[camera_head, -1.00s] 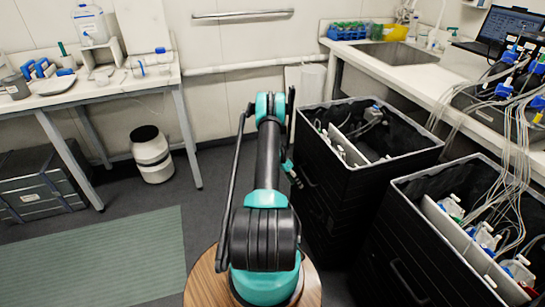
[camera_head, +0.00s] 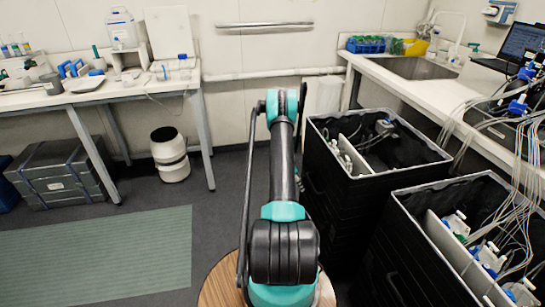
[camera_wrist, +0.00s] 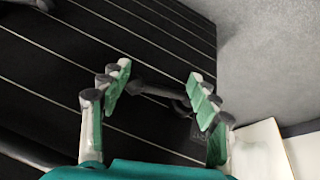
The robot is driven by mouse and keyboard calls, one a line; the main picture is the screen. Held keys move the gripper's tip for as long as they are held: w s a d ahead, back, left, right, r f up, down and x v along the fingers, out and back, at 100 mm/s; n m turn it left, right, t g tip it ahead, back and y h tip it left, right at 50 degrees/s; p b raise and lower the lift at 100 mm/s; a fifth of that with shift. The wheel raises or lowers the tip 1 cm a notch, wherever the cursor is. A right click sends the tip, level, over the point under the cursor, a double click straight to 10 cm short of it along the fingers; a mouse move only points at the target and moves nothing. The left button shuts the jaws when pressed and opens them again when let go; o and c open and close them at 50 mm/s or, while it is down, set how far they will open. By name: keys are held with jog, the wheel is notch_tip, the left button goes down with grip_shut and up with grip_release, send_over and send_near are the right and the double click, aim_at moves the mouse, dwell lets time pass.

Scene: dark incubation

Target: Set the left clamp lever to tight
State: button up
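My gripper (camera_wrist: 158,76) is open and empty in the wrist view, with its green-padded fingers well apart. Beyond the fingers is a black ribbed surface with a dark handle-like bar (camera_wrist: 150,92); I cannot tell whether anything touches it. In the head view my arm reaches away from me and hides the gripper. I cannot make out a clamp lever for certain in either view. Small white, blue and green fittings (camera_head: 487,258) sit in the near black bin (camera_head: 400,240), and small white parts (camera_head: 345,155) sit in the far black bin (camera_head: 335,205).
A workbench (camera_head: 110,95) with bottles and tools stands at the left, a sink counter (camera_head: 425,95) at the right. A laptop (camera_head: 525,50) and many loose tubes (camera_head: 505,165) are at the right. A white drum (camera_head: 170,155) stands on open floor by a green mat (camera_head: 95,255).

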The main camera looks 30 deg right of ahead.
jog(key=a+r+n, duration=0.1)
jog(key=a+r, duration=0.4)
jog(key=r, duration=0.3)
jog(key=a+r+n+t, duration=0.1)
jog(key=a+r+n, duration=0.1)
jog(key=a+r, duration=0.3)
jog(key=a+r+n+t, duration=0.1)
jog(key=a+r, duration=0.4)
jog(key=r, duration=0.6)
jog(key=shift+a+r+n+y, duration=0.2)
jog(key=shift+n+y, duration=0.1)
jog(key=shift+n, duration=0.2)
